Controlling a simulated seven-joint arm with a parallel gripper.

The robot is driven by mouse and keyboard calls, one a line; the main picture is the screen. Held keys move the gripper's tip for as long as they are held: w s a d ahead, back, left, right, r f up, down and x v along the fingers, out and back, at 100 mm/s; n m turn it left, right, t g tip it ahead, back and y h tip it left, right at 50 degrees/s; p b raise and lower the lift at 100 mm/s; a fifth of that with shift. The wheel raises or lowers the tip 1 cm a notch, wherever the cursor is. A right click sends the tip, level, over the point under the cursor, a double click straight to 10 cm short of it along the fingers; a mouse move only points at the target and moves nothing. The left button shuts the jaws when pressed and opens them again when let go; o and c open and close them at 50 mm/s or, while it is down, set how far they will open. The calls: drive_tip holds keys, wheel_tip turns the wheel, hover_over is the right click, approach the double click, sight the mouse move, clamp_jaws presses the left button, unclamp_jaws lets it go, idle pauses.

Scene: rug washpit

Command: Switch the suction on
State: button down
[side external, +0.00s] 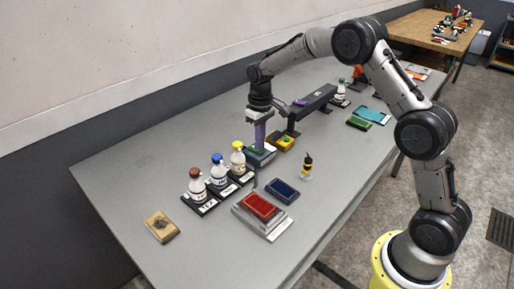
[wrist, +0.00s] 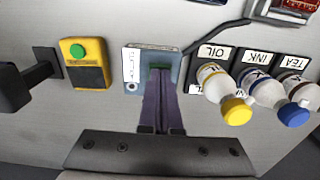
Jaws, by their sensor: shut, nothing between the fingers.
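A grey-blue switch box (wrist: 172,55) with a white label plate lies directly under my gripper in the wrist view. Its vertical lettering is too small to read surely. A green patch (wrist: 160,68) shows on it at my fingertips. The box (side external: 262,157) also shows in the side view. My gripper (wrist: 158,73) is shut and empty, its purple fingers pointing down over the box. In the side view my gripper (side external: 259,146) is at the box's top; I cannot tell whether it touches. The fingers hide part of the box top.
A yellow box with a green button (wrist: 77,51) stands left of the switch box in the wrist view. Bottles with yellow (wrist: 236,111), blue (wrist: 293,115) and brown caps stand to the right. A dark arm-like fixture (side external: 312,102) is behind.

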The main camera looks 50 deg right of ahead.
drive_tip(key=shift+f, duration=0.25)
drive_tip(key=shift+r, duration=3.55)
drive_tip(key=s+a+r+t, duration=0.2)
drive_tip(key=s+r, duration=0.1)
drive_tip(key=r, duration=0.8)
drive_tip(key=s+a+r+t, duration=0.2)
drive_tip(key=s+r, duration=0.5)
drive_tip(key=s, duration=0.6)
drive_tip(key=s+a+f, duration=0.1)
drive_tip(key=s+f, duration=0.3)
drive_tip(key=s, duration=0.4)
drive_tip(key=s+f+t, duration=0.1)
drive_tip(key=s+f, duration=0.3)
drive_tip(key=s, duration=0.5)
drive_tip(key=shift+s+a+t, duration=0.2)
drive_tip(key=shift+a+t, duration=0.1)
drive_tip(key=shift+a, duration=0.1)
